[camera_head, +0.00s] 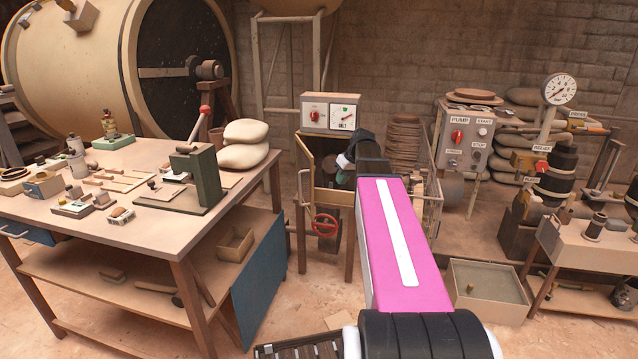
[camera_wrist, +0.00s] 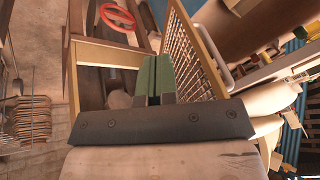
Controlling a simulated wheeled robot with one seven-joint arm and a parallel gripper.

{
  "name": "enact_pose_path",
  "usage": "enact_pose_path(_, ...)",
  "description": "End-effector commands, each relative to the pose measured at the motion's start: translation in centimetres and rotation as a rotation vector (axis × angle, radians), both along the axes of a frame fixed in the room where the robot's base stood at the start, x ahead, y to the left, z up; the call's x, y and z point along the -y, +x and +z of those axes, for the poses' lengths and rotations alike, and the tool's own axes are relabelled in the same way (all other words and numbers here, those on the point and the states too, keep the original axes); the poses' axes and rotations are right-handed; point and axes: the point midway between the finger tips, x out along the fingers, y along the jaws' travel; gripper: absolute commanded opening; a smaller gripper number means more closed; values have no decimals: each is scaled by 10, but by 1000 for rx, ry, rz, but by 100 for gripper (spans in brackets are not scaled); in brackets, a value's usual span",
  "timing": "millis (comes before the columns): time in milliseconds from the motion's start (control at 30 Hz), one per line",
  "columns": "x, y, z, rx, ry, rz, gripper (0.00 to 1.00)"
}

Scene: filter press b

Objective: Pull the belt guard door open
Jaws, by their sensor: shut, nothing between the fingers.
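The belt guard door (camera_head: 306,165) is a yellow-framed panel at the left front of the wooden guard housing under the control box. It stands swung out from the housing, with its grey handle (camera_head: 301,188) on its outer, left side. In the wrist view the door (camera_wrist: 196,62) shows as a mesh panel with a grey bar handle (camera_wrist: 222,70) on its far side. My gripper (camera_wrist: 153,60) is shut and empty, its green fingers together. The fingers are on the inner side of the door, beside the mesh; whether they touch it I cannot tell.
A red handwheel (camera_head: 325,225) sits low in front of the housing. A workbench (camera_head: 120,235) with tools stands left. A control box (camera_head: 329,115) tops the housing. Stacked brown discs (camera_head: 404,135) stand behind, and an open bin (camera_head: 487,290) is on the floor right.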

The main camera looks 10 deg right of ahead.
Motion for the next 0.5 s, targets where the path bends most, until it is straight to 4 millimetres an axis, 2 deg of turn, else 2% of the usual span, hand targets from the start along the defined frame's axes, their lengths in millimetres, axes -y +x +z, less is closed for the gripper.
enact_pose_path(33, 7, -2, 13, 21, 64, -40, 0)
enact_pose_path(100, 12, -2, 26, 41, 138, -81, 0)
enact_pose_path(233, 17, -3, 40, 62, 219, -122, 0)
enact_pose_path(367, 14, 0, 39, 66, 240, -131, 0)
enact_pose_path(500, 5, 6, 25, 64, 239, -127, 0)
